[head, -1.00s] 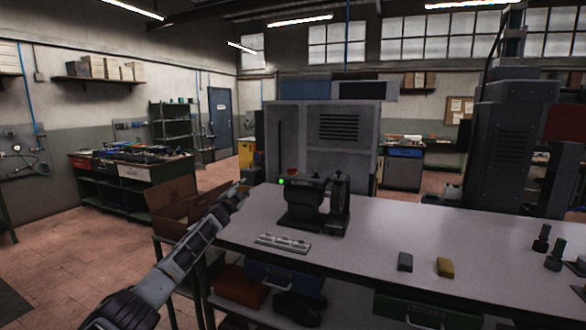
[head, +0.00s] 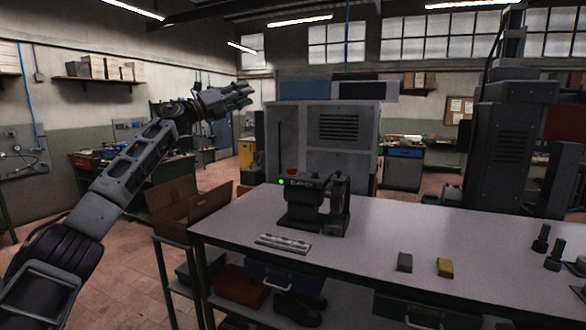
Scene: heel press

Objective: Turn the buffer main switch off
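The buffer (head: 304,204) is a small dark machine on the left part of the grey workbench (head: 400,230). A green light (head: 281,182) glows at its upper left, and a red part (head: 292,171) sits on top beside it. I cannot tell at this size which part is the main switch or how it is set. My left gripper (head: 247,94) is raised in the air, above and left of the buffer in the picture, apart from it. It points right and seems empty; its finger gap is too small to read. My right gripper is not in view.
A metal strip (head: 283,243) lies in front of the buffer. A dark block (head: 404,262) and a yellow block (head: 445,267) lie near the bench's front edge. An open brown box (head: 190,208) stands left of the bench. A grey cabinet (head: 345,150) rises behind. The middle of the bench is clear.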

